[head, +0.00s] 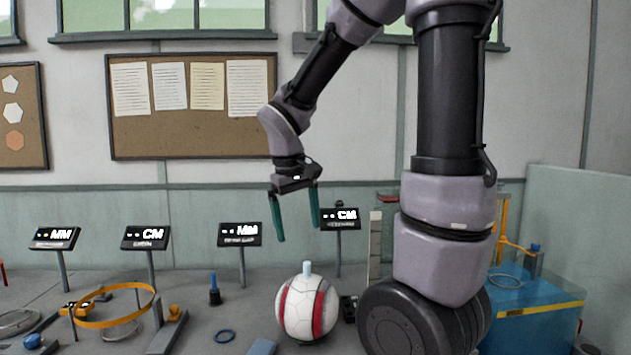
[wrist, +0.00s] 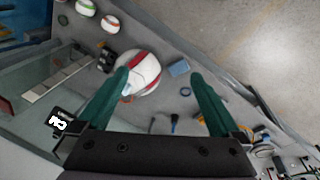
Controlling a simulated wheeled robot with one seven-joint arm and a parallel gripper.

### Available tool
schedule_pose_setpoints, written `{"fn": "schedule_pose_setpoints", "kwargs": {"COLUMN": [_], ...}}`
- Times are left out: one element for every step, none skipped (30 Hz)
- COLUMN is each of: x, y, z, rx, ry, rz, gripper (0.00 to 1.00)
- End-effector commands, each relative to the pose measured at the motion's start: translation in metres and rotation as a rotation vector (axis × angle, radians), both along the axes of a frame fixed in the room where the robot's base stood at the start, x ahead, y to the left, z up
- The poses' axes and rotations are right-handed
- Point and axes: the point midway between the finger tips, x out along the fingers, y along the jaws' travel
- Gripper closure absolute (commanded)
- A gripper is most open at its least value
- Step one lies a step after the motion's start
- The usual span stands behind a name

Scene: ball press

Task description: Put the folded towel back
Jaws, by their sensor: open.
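My gripper (head: 298,232) is open and empty, its two green fingers pointing down, apart from everything. It hangs above a white ball with red bands (head: 297,316), which has a pale peg standing on top. In the wrist view my gripper (wrist: 160,75) is spread, with the ball (wrist: 146,78) partly behind the left finger. A small flat blue-grey rectangle (head: 263,347) lies on the bench right in front of the ball, cut by the lower frame edge. It also shows in the wrist view (wrist: 179,67). It looks like the folded towel, but I cannot be sure.
Several label displays on posts (head: 240,234) stand along the back. A yellow hoop fixture (head: 115,307) is farther left. A blue box (head: 535,305) stands at the right.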

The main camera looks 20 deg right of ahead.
Motion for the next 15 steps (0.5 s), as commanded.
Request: {"fn": "schedule_pose_setpoints", "kwargs": {"x": [-0.012, -0.019, -0.027, -0.034, -0.040, -0.048, -0.054, -0.060, -0.067, -0.073, -0.077, -0.082, -0.086, -0.089, -0.092], "y": [-0.004, -0.005, -0.005, -0.005, -0.006, -0.006, -0.006, -0.005, -0.005, -0.004, -0.004, -0.003, -0.002, -0.002, -0.001], "z": [0.017, 0.025, 0.036, 0.043, 0.051, 0.060, 0.067, 0.072, 0.080, 0.085, 0.089, 0.095, 0.098, 0.100, 0.104], "rx": [0.061, 0.096, 0.143, 0.178, 0.213, 0.258, 0.290, 0.321, 0.358, 0.384, 0.408, 0.437, 0.454, 0.470, 0.488], "ry": [-0.058, -0.088, -0.128, -0.159, -0.190, -0.232, -0.262, -0.290, -0.329, -0.354, -0.378, -0.407, -0.426, -0.442, -0.460], "rz": [-0.058, -0.091, -0.133, -0.165, -0.196, -0.235, -0.262, -0.290, -0.321, -0.343, -0.362, -0.384, -0.397, -0.409, -0.424], "gripper": [0.00, 0.00, 0.00, 0.00, 0.00, 0.00, 0.00, 0.00, 0.00, 0.00, 0.00, 0.00, 0.00, 0.00, 0.00]}}
